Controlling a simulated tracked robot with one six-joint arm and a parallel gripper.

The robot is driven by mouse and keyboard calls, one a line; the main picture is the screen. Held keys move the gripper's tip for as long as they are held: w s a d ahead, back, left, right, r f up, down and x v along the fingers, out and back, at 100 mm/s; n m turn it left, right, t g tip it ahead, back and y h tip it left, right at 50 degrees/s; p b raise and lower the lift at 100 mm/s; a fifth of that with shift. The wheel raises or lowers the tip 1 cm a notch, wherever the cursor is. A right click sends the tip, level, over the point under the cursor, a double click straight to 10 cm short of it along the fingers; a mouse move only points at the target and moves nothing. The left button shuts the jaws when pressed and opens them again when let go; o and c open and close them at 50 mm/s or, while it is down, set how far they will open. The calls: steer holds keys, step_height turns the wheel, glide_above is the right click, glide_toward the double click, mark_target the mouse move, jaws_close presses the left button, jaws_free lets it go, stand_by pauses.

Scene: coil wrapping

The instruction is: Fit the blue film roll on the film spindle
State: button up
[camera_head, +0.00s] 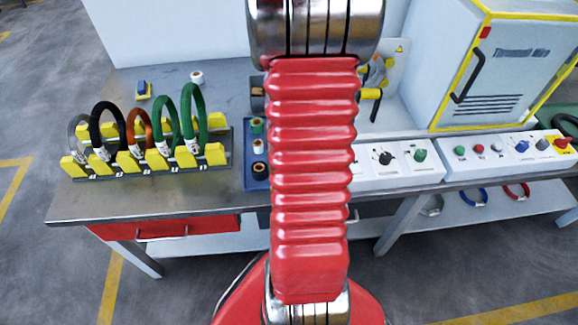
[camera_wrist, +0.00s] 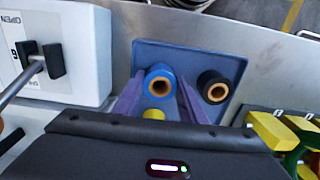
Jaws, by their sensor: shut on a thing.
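The blue film roll (camera_wrist: 159,73) stands upright between my gripper's two purple fingers (camera_wrist: 160,90) in the wrist view, its open brown core facing the camera. My gripper is shut on it, over the blue tray (camera_wrist: 222,48). Whether the roll is clear of the tray cannot be told. In the head view my red arm hides the gripper and the blue roll. I cannot make out the film spindle for certain; a machine with yellow handles (camera_head: 371,93) is partly hidden behind my arm.
A black roll (camera_wrist: 212,83) stands on the tray, right of the blue one. A yellow round thing (camera_wrist: 153,114) shows between the fingers. The rack of coils (camera_head: 147,157) is left of the tray (camera_head: 252,183); control boxes (camera_head: 397,164) and a cabinet (camera_head: 490,65) are right.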

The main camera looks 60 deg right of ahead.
step_height(320, 180, up, 9)
stand_by(0.5)
steer(key=shift+s+r, duration=0.1)
stand_by(0.7)
